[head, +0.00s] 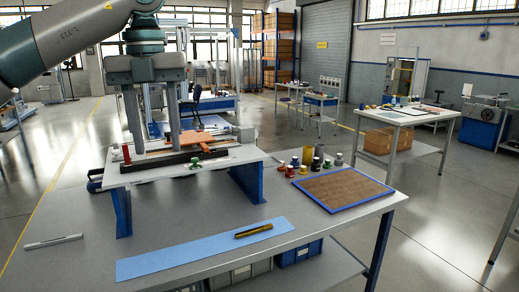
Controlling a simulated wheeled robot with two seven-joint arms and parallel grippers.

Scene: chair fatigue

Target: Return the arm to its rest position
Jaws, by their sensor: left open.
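My left arm comes in from the upper left, and its gripper (155,118) points down over the raised white shelf (225,154) on the workbench. Its two long grey fingers are spread apart, and I see nothing held between them. The fingers reach down close to a dark bar (165,162) and an orange piece (203,139) on the shelf; whether they touch anything I cannot tell. My right gripper is not in view.
The grey bench (75,215) carries a light blue strip (150,262) with a dark yellow-banded tool (254,231), a blue-framed brown board (344,187), several small coloured containers (307,155) and a metal rod (53,242). The bench's left front is mostly clear.

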